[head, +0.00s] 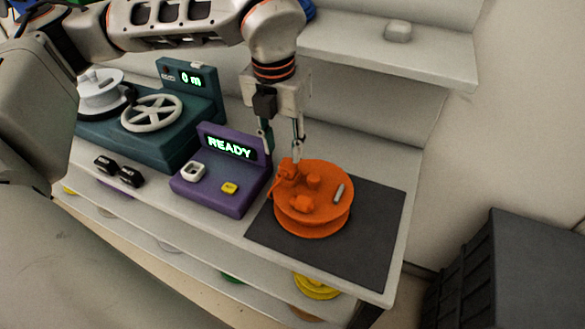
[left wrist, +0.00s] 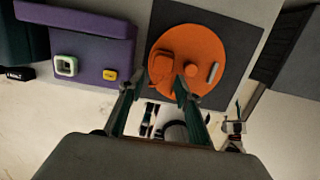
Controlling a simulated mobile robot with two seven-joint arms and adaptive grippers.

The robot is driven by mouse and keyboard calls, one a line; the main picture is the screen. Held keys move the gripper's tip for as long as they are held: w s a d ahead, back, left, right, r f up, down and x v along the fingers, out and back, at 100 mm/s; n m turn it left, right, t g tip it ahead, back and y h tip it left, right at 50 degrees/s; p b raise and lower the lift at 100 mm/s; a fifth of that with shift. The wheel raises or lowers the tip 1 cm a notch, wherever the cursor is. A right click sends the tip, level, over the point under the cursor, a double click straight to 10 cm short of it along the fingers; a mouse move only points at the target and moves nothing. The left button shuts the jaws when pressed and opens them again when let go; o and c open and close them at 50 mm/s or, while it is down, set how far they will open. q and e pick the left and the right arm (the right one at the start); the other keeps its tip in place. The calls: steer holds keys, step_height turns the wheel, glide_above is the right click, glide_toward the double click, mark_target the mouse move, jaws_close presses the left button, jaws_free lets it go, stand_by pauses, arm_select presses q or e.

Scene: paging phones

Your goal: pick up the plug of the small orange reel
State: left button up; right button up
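The small orange reel (head: 325,217) lies flat on a dark mat (head: 375,245) at the right end of the bench. It also shows in the left wrist view (left wrist: 208,45). Its top carries a round hub, a grey pin and orange lumps. An orange block (head: 301,203) near the front and a lump (head: 287,172) at the back left are the same colour; I cannot tell which is the plug. My left gripper (head: 283,152) points down above the reel's back left, fingers apart and nothing between them. It also shows in the left wrist view (left wrist: 153,88). My right gripper does not show.
A purple box (head: 222,190) reading READY stands left of the reel. A teal machine (head: 140,135) with a handwheel and white reel is further left. A shelf (head: 400,55) runs behind; a dark cabinet (head: 505,275) stands right.

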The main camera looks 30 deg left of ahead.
mark_target(288, 164)
arm_select(q)
steer(key=shift+f, duration=0.65)
steer(key=f, duration=0.2)
steer(key=w+f, duration=0.1)
steer(key=f, duration=0.1)
steer(key=shift+w+d+f, duration=0.15)
steer(key=shift+w+f, duration=0.05)
steer(key=shift+f, duration=0.15)
steer(key=c, duration=0.9)
